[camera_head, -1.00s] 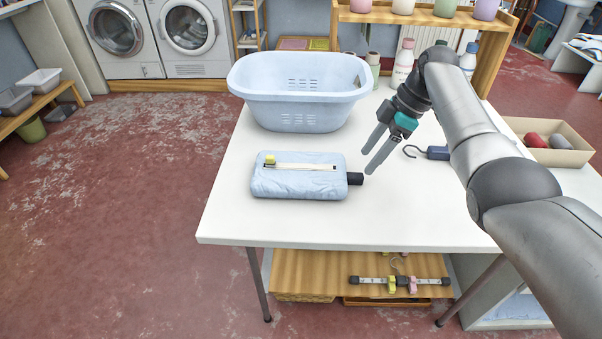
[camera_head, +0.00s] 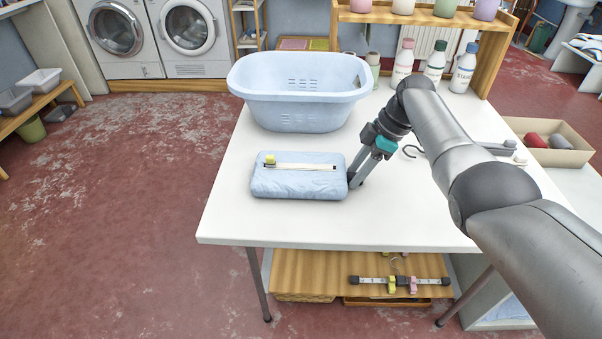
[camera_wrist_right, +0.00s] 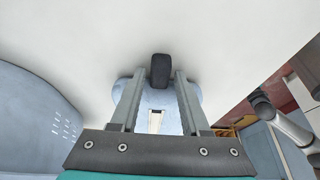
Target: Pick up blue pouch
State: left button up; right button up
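The blue pouch (camera_head: 300,187) is a pale blue, soft-looking rectangle lying flat on the white table. A white strip with a yellow piece runs along its top. In the right wrist view a dark tab (camera_wrist_right: 160,71) sticks out from the pouch's end (camera_wrist_right: 158,117). My right gripper (camera_head: 357,180) is at the pouch's right end, pointing down, and partly hides the tab in the head view. In the wrist view the right gripper (camera_wrist_right: 158,78) is open, a finger on each side of the tab, with small gaps. My left gripper is in no view.
A pale blue basket (camera_head: 298,105) stands behind the pouch. Several bottles (camera_head: 434,62) stand at the back right. A hook-ended item (camera_head: 411,152) lies behind my right arm, and a tan box (camera_head: 560,157) is at the right. The table (camera_head: 290,224) in front of the pouch is clear.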

grip_shut()
dwell(0.4)
notch_tip(320, 180, up, 10)
dwell(0.5)
notch_tip(320, 180, down, 7)
dwell(0.4)
